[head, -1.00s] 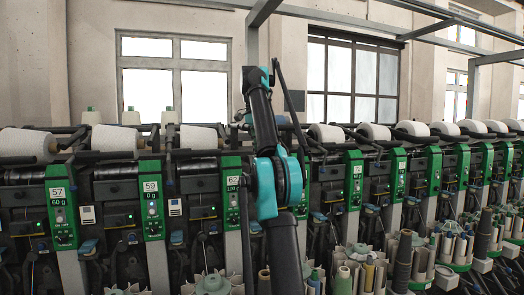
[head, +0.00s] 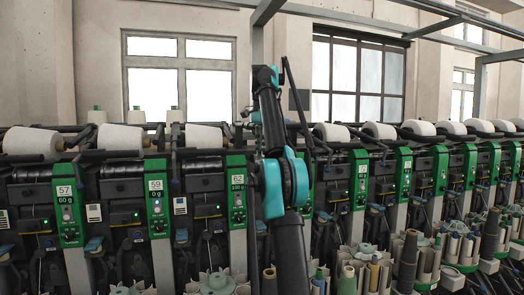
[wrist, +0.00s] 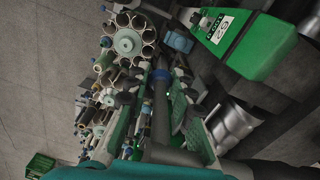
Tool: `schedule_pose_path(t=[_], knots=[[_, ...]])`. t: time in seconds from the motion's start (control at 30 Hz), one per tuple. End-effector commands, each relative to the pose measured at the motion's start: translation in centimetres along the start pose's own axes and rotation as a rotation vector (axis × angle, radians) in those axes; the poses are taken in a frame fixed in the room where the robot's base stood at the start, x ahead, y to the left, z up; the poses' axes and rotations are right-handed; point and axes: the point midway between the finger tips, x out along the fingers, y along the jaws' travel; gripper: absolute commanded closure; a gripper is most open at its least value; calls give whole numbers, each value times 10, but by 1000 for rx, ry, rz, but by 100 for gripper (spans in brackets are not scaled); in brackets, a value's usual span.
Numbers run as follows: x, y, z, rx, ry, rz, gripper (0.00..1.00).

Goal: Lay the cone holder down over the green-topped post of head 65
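In the head view my arm rises up the middle, and its far end is hidden behind its own links. It covers the machine just right of the green panel of head 62 (head: 237,195). No panel marked 65 can be read. In the wrist view the panel of head 62 (wrist: 222,35) shows tilted at upper right. A long grey bar (wrist: 160,110) and green ribbed parts (wrist: 195,140) fill the lower middle. I cannot make out my fingers, the cone holder or the green-topped post for certain among them.
The winder row runs across the head view, with white cones (head: 205,136) along its top. Panels 57 (head: 68,212) and 59 (head: 157,205) stand left. Round tube magazines (head: 365,262) stick out at lower right. In the wrist view a magazine (wrist: 126,40) is at upper left above grey floor (wrist: 40,80).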

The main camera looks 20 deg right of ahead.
Motion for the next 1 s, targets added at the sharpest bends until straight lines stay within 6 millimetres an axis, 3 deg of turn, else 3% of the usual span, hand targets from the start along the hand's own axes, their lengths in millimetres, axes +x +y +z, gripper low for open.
schedule_pose_path(t=[0.47, 1.0], knots=[[0, 0, -2, -1, 26, 5, 68], [-9, 7, -35, -3, 470, 93, 68]])
